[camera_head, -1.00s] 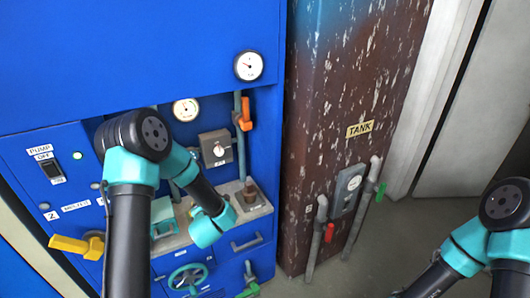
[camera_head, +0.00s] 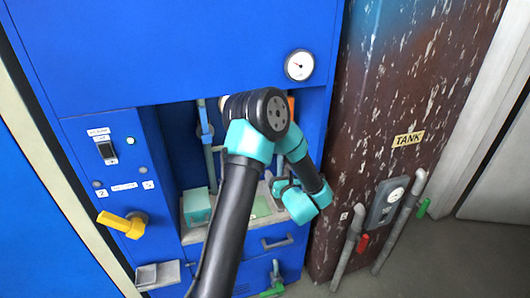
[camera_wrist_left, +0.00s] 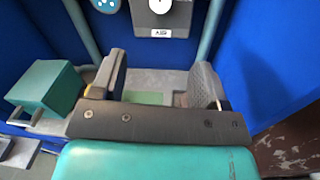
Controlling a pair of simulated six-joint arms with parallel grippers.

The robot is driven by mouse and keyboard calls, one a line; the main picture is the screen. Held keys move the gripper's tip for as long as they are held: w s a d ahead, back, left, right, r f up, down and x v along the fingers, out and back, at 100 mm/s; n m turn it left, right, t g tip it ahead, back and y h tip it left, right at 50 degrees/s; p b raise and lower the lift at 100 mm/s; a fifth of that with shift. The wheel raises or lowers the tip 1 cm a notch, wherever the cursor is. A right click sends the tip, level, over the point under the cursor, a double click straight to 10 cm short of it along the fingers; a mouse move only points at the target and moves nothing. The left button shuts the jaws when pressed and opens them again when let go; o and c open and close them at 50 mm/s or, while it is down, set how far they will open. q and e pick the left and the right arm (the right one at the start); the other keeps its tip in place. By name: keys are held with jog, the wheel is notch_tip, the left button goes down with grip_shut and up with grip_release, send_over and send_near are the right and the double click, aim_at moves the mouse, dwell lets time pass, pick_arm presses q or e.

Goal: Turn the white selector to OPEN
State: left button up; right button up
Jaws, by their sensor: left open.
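The white selector (camera_wrist_left: 156,4) is a round knob on a grey box (camera_wrist_left: 165,22) at the top edge of the left wrist view, partly cut off. Its pointing direction cannot be read. In the head view my left arm hides it. My left gripper (camera_wrist_left: 155,88) is open, its two dark fingers spread wide with nothing between them. It is below the selector in the wrist picture and apart from it, over the grey shelf (camera_wrist_left: 150,76). In the head view my arm hides the fingertips. My right gripper is out of view.
A teal box (camera_wrist_left: 47,85) stands left of the gripper on the shelf. Vertical pipes flank the selector box. A yellow handle (camera_head: 122,224) sticks out at the lower left panel. The rusty TANK column (camera_head: 400,90) stands to the right.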

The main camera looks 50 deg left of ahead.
pick_arm(q)
jog(key=shift+a, duration=0.1)
jog(key=x, duration=1.7)
jog(key=shift+w, duration=0.15)
jog(key=shift+c, duration=0.3)
jog(key=c, duration=0.9)
jog(key=shift+o, duration=0.2)
